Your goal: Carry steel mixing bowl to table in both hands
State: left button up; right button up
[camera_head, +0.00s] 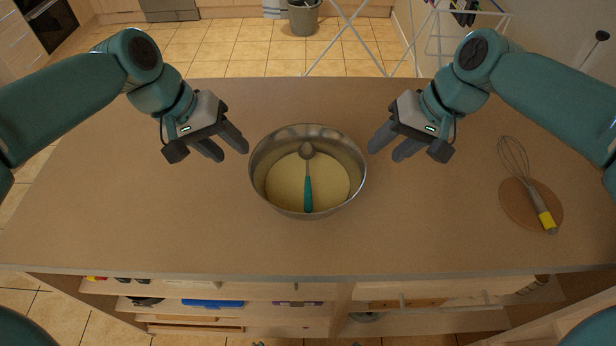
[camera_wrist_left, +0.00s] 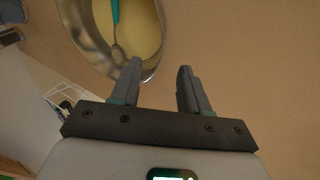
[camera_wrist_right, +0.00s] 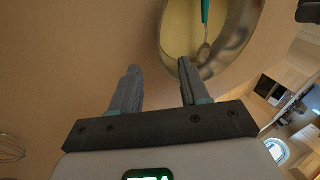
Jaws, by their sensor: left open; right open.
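The steel mixing bowl (camera_head: 258,186) stands upright on the brown counter, with pale yellow batter and a teal-handled spoon (camera_head: 308,190) in it. My left gripper (camera_head: 234,149) is open and empty just left of the bowl's rim. My right gripper (camera_head: 383,149) is open and empty just right of the rim. In the left wrist view the bowl (camera_wrist_left: 92,50) lies beyond the open fingers (camera_wrist_left: 158,82). In the right wrist view the bowl (camera_wrist_right: 240,40) lies beyond the open fingers (camera_wrist_right: 158,82). I cannot tell whether any finger touches the rim.
The counter (camera_head: 180,235) is clear around the bowl. A whisk (camera_head: 527,180) with a yellow-banded handle lies across a round board (camera_head: 535,203) at the right. Open shelves (camera_head: 250,300) sit below the near edge. A bin (camera_head: 303,18) and a white drying rack (camera_head: 440,35) stand beyond the counter.

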aim_at(352, 177)
pick_arm(q)
jog(key=x, duration=1.3)
jog(key=shift+w+a, duration=0.15)
jog(key=shift+w, duration=0.1)
pick_arm(e)
jog(key=x, duration=1.3)
jog(key=shift+w, duration=0.2)
pick_arm(q)
jog(key=shift+s+f, duration=0.1)
jog(key=shift+s, duration=0.05)
pick_arm(e)
jog(key=shift+s+a+f, duration=0.1)
jog(key=shift+s, duration=0.05)
pick_arm(q)
grip_shut()
pick_arm(e)
grip_shut()
